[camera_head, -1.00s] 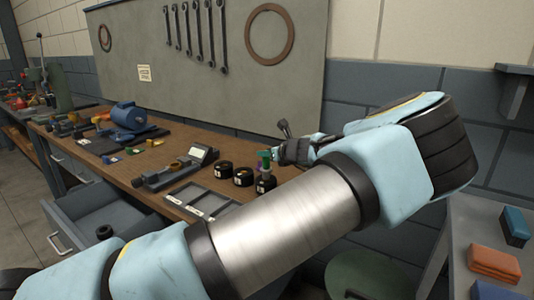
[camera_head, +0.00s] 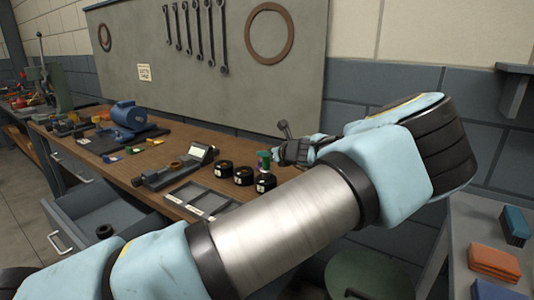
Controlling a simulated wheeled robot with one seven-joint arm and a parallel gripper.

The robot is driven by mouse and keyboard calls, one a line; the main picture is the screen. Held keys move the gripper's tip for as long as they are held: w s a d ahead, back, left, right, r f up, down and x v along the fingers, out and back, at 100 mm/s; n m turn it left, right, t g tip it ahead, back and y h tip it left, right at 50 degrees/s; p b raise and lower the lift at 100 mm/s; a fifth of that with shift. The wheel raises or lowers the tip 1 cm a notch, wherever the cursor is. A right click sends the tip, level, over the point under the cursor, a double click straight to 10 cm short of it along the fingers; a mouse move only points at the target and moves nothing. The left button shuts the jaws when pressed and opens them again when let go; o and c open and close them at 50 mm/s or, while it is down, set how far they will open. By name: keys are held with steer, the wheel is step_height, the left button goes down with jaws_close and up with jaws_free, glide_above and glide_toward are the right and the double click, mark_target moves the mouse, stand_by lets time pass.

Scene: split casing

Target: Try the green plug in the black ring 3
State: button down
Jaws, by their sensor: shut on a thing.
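Three black rings stand in a row on the bench: a left one (camera_head: 225,170), a middle one (camera_head: 243,176) and a right one (camera_head: 265,184). Their small white labels are too small to read. The green plug (camera_head: 263,155) is upright at the right ring, its green top showing above it. My gripper (camera_head: 272,153) reaches in from the right and is shut on the plug. The fingertips are small and partly hidden, and I cannot tell how deep the plug sits in the ring.
A grey compartment tray (camera_head: 198,198) lies in front of the rings. A grey device with a display (camera_head: 197,153) and a blue motor (camera_head: 129,115) stand to the left. A drawer (camera_head: 95,212) is open below. The pegboard (camera_head: 225,90) rises behind.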

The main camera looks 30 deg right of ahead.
steer(key=shift+f, duration=0.5)
stand_by(0.8)
steer(key=shift+r, duration=0.1)
steer(key=shift+r+p, duration=0.6)
steer(key=shift+r, duration=0.45)
steer(key=shift+r, duration=0.1)
steer(key=shift+r+p, duration=1.55)
steer(key=shift+r, duration=0.35)
